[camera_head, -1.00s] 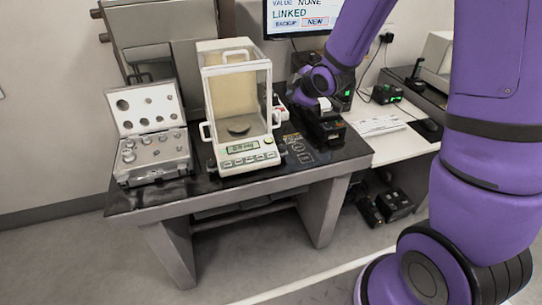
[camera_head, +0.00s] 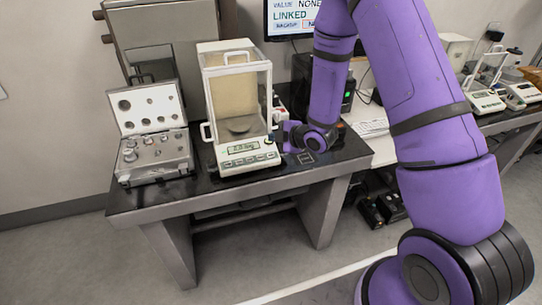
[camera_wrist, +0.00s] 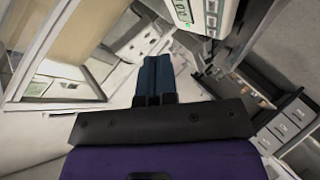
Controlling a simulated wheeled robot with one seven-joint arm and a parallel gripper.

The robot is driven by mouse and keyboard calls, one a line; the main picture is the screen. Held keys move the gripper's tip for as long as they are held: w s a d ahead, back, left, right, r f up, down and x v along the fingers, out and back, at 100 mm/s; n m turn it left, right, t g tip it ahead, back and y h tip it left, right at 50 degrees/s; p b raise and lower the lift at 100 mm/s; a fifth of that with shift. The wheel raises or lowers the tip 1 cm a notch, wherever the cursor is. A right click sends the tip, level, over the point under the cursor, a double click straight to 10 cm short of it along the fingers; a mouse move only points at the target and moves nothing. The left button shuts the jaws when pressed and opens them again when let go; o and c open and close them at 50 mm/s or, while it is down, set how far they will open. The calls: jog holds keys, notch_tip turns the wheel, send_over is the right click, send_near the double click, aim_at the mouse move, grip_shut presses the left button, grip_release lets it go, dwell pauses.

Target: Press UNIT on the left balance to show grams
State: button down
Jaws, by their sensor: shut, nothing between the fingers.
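A white balance (camera_head: 250,163) with a glass draft shield (camera_head: 237,95) stands on the dark table in the head view. Its small lit green display (camera_head: 243,147) sits above a row of keys; the key labels and reading are too small to make out. My gripper (camera_head: 272,141) is at the right end of its front panel, mostly hidden by my purple wrist. In the wrist view, my gripper's blue fingers (camera_wrist: 155,72) are together and empty. The balance's panel (camera_wrist: 210,14) shows at the top of that view, apart from the fingertips in the picture.
An open case of weights (camera_head: 155,150) stands left of the balance on the dark table (camera_head: 225,190). A monitor (camera_head: 291,18) is behind. More balances (camera_head: 485,103) stand on a bench at the far right. The floor in front is clear.

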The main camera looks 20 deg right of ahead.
jog(key=shift+f, duration=0.1)
jog(key=shift+w+f, duration=0.5)
jog(key=shift+f, duration=0.85)
jog(key=shift+w+f, duration=0.55)
jog(key=shift+f, duration=0.75)
jog(key=shift+w+f, duration=0.5)
jog(key=shift+f, duration=0.85)
jog(key=shift+f, duration=0.15)
jog(key=shift+w+f, duration=0.15)
jog(key=shift+f, duration=0.1)
jog(key=shift+w+f, duration=0.15)
jog(key=shift+f, duration=0.15)
jog(key=shift+r, duration=0.1)
jog(key=shift+s+r, duration=0.3)
jog(key=shift+r, duration=0.3)
jog(key=shift+r, duration=0.1)
jog(key=shift+s+r, duration=0.3)
jog(key=shift+r, duration=0.45)
jog(key=shift+s+r, duration=0.3)
jog(key=shift+r, duration=0.45)
jog(key=shift+s+r, duration=0.3)
jog(key=shift+r, duration=0.45)
